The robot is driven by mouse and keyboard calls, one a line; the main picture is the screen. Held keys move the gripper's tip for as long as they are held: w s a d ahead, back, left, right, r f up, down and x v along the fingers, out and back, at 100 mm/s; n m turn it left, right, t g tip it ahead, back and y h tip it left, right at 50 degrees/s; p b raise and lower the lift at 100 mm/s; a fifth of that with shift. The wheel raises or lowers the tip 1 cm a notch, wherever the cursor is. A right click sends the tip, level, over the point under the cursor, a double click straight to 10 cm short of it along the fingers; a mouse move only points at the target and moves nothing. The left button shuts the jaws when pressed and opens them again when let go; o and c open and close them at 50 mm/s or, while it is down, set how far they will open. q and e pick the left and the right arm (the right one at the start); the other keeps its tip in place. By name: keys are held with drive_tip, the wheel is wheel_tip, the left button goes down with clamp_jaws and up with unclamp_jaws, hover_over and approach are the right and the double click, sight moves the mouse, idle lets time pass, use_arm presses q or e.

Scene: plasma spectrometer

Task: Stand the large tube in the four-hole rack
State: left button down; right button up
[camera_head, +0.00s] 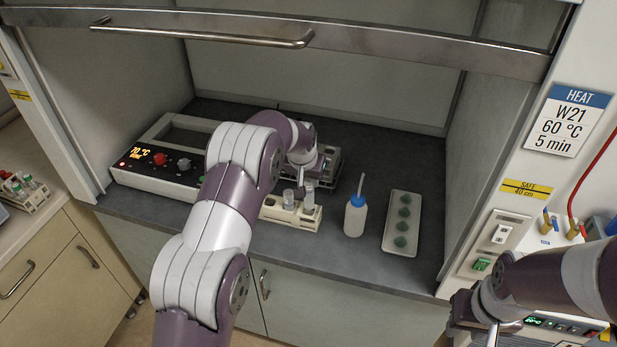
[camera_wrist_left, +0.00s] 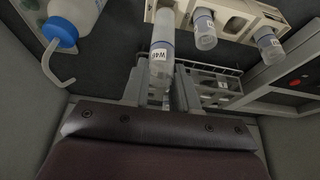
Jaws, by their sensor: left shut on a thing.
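My left gripper (camera_wrist_left: 160,92) is shut on a large clear tube (camera_wrist_left: 160,52) with a white label, and the tube lies between its two fingers. In the head view the gripper (camera_head: 305,180) is at the back right of a beige rack (camera_head: 290,218); the held tube (camera_head: 308,196) overlaps this rack. I cannot tell whether it is in a hole or above it. Two other tubes, one at the middle (camera_wrist_left: 204,30) and one at the side (camera_wrist_left: 268,42), stand in the beige rack (camera_wrist_left: 238,12). A metal rack (camera_head: 331,172) is behind the gripper. My right gripper (camera_head: 484,318) is partly hidden at lower right.
A blue-capped wash bottle (camera_head: 355,216) and a white tray (camera_head: 400,245) with several green pieces stand right of the beige rack. A heater with a display (camera_head: 158,178) is at the left. The raised sash handle (camera_head: 210,38) crosses above. Counter around the tray is clear.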

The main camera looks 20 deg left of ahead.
sight(308, 206)
use_arm(q)
drive_tip(key=shift+a+f, duration=0.1)
drive_tip(key=shift+f, duration=0.1)
idle(0.3)
drive_tip(key=shift+f+b, duration=1.4)
drive_tip(key=shift+f, duration=0.55)
drive_tip(key=shift+f, duration=0.1)
drive_tip(key=shift+f+b, duration=0.8)
drive_tip(key=shift+f, duration=0.3)
drive_tip(key=c, duration=0.8)
unclamp_jaws()
